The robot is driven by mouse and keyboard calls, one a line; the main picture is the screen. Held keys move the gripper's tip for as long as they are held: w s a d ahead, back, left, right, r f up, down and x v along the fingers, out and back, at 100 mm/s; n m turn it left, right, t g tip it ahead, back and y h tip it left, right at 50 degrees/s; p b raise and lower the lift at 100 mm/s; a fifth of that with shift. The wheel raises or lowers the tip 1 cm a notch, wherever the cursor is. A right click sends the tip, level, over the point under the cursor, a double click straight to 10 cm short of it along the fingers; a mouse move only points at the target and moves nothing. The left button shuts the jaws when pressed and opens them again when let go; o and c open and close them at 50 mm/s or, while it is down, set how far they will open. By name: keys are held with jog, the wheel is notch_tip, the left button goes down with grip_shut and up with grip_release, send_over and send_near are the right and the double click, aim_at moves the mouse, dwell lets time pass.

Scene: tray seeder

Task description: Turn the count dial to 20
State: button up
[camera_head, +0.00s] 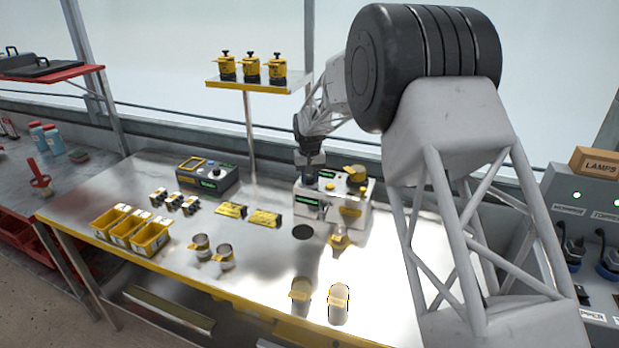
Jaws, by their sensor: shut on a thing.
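The seeder (362,216) is a white box at the back right of the bench. It has green displays (309,200), a yellow part (355,174) on its top right and a small yellow knob (331,186) on top. My gripper (309,178) points down at the top left of the seeder and is shut on what appears to be the count dial. The gripper hides the dial, and its setting is too small to read.
A grey device with a dial (208,178) stands to the left. Yellow bins (152,238), small black-and-yellow parts (182,203), metal cups (225,257) and pale cups (338,302) stand on the bench. A shelf (250,86) with several yellow-black pots rises behind.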

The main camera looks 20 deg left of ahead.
aim_at(310, 177)
jog(key=o, duration=0.9)
jog(key=shift+r, duration=0.15)
jog(key=shift+r, duration=3.8)
